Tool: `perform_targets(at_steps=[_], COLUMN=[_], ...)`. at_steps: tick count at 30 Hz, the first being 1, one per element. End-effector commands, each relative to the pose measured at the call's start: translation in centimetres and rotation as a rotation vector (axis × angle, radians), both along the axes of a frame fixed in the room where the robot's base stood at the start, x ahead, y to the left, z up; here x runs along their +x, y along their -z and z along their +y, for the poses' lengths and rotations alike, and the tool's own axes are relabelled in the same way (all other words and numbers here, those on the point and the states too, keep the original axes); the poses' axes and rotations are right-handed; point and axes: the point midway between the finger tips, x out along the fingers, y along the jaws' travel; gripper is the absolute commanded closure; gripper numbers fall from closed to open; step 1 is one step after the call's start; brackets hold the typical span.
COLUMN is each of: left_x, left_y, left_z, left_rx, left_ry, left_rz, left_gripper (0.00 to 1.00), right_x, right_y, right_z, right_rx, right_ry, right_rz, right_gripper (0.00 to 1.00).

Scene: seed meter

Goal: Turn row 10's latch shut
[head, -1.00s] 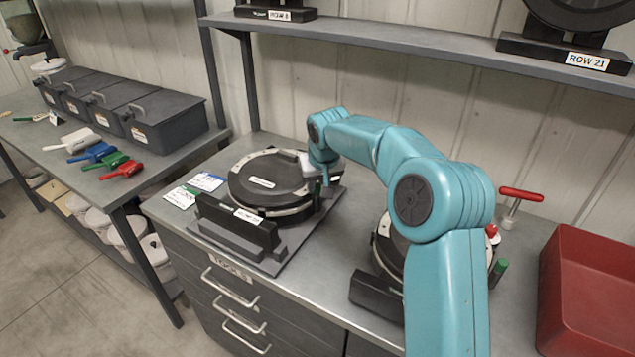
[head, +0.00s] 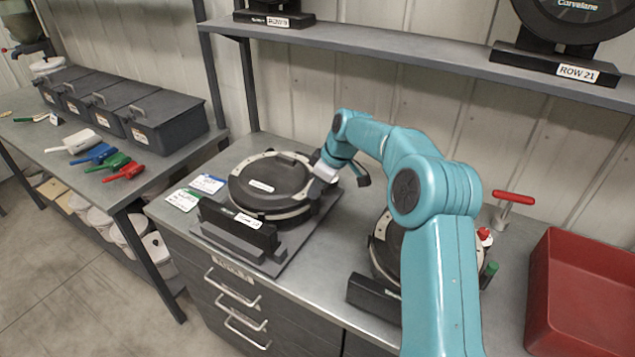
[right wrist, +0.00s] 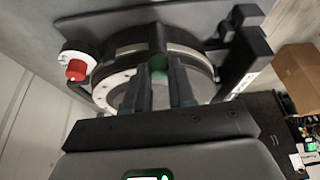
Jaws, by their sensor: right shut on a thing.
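A round black seed meter (head: 262,188) with a pale rim lies flat in a dark stand on the bench. The small label on the stand's front block (head: 248,221) is too blurred to read surely. My right gripper (head: 317,184) is at the meter's right rim, tilted down. In the right wrist view my right gripper (right wrist: 160,78) has its fingers closed about a green-tipped latch (right wrist: 158,64) at the meter's edge. The fingers hide most of the latch, so its exact angle is unclear. My left gripper is out of view.
A red knob on a white base (right wrist: 76,69) sits beside the meter. A second meter with a green knob (head: 490,270) is partly behind my right arm. A red bin (head: 585,290) and red T-handle (head: 514,197) stand right. Two cards (head: 183,199) lie left.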

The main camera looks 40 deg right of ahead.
Motion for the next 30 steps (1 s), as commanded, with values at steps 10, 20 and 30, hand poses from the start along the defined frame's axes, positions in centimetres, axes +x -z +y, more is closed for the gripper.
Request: perform_targets(at_steps=[10,20,30], left_x=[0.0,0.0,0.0], left_y=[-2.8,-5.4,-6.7], left_z=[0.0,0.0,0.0], left_rx=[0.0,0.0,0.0], left_ry=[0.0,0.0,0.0], left_rz=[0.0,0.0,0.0], left_gripper=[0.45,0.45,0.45], right_x=[0.2,0.2,0.2], right_y=[-0.1,0.0,0.2], right_z=[0.0,0.0,0.0], right_rx=[0.005,0.006,0.005], right_ry=[-0.328,-0.579,-0.71], right_rz=[0.004,0.005,0.005], right_gripper=[1.0,1.0,1.0])
